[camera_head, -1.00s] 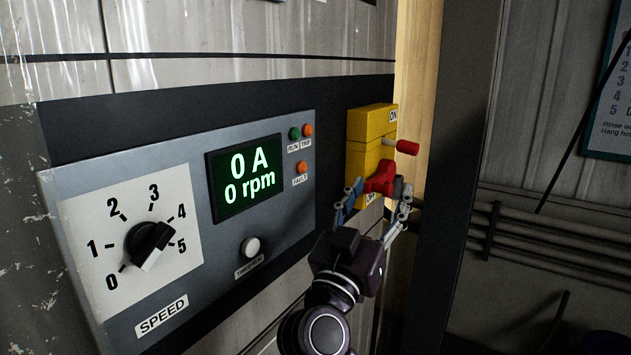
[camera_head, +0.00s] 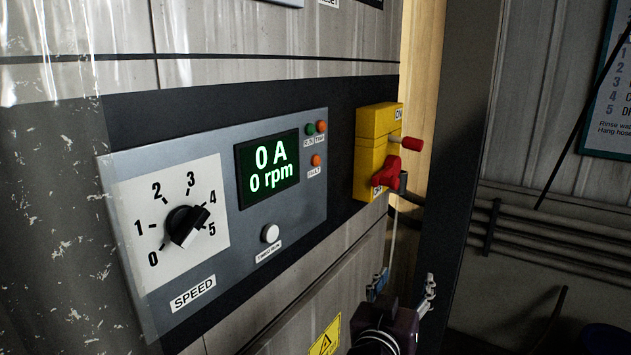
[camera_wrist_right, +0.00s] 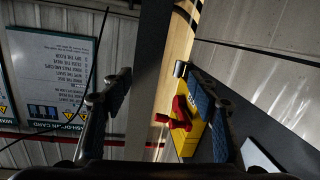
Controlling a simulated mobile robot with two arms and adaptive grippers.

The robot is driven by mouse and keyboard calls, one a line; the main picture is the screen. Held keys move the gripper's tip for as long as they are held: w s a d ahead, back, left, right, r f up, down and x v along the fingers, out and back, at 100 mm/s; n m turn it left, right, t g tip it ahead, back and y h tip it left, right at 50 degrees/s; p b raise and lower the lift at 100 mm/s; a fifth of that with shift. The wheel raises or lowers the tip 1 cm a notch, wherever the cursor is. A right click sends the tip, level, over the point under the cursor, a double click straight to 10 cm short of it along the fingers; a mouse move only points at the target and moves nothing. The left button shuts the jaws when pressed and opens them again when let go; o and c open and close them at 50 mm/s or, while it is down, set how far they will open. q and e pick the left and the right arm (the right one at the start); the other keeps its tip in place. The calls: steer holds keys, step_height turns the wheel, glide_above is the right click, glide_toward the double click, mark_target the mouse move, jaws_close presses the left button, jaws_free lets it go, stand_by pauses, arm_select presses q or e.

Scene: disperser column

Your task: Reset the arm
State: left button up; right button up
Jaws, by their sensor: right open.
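My right gripper (camera_head: 402,285) is low in the head view, below the yellow switch box (camera_head: 366,150) and apart from it. Its two fingers are spread with nothing between them. In the right wrist view the open fingers (camera_wrist_right: 150,95) frame the switch box (camera_wrist_right: 190,138), with its red handle (camera_wrist_right: 180,115) showing between them at some distance. In the head view the red handle (camera_head: 387,172) sits at the box's lower part, by the lower label, and a red-tipped lever (camera_head: 411,144) sticks out above it. My left gripper is not in view.
A grey control panel (camera_head: 215,270) with a speed dial (camera_head: 187,226), a display (camera_head: 267,168) reading 0 A and 0 rpm, and a white button (camera_head: 270,233) is left of the switch box. A dark post (camera_head: 458,120) stands to the right. Pipes (camera_head: 560,235) run along the right wall.

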steer(key=s+d+f+n+g+y, duration=0.1)
steer(key=s+d+f+g, duration=0.1)
steer(key=s+f, duration=0.35)
steer(key=s+d+f+n+g+y, duration=0.1)
steer(key=s+f+g+y, duration=0.15)
steer(key=f, duration=0.65)
steer(key=s+d+f+g, duration=0.2)
steer(key=s+f, duration=0.2)
steer(key=f, duration=0.3)
steer(key=s+a+f+n+g+y, duration=0.1)
steer(key=s+f+n+g+y, duration=0.3)
steer(key=s, duration=0.7)
steer(key=s+f+g+y, duration=0.1)
steer(key=s+f+g, duration=0.1)
steer(key=s+f, duration=0.85)
steer(key=f, duration=0.9)
steer(key=s+f, duration=0.2)
steer(key=f, duration=1)
steer(key=s+d+f+g, duration=0.2)
steer(key=s+f, duration=1.5)
steer(key=shift+s+d+f+h, duration=0.15)
steer(key=shift+s+d+h, duration=0.1)
steer(key=shift+d+h, duration=0.1)
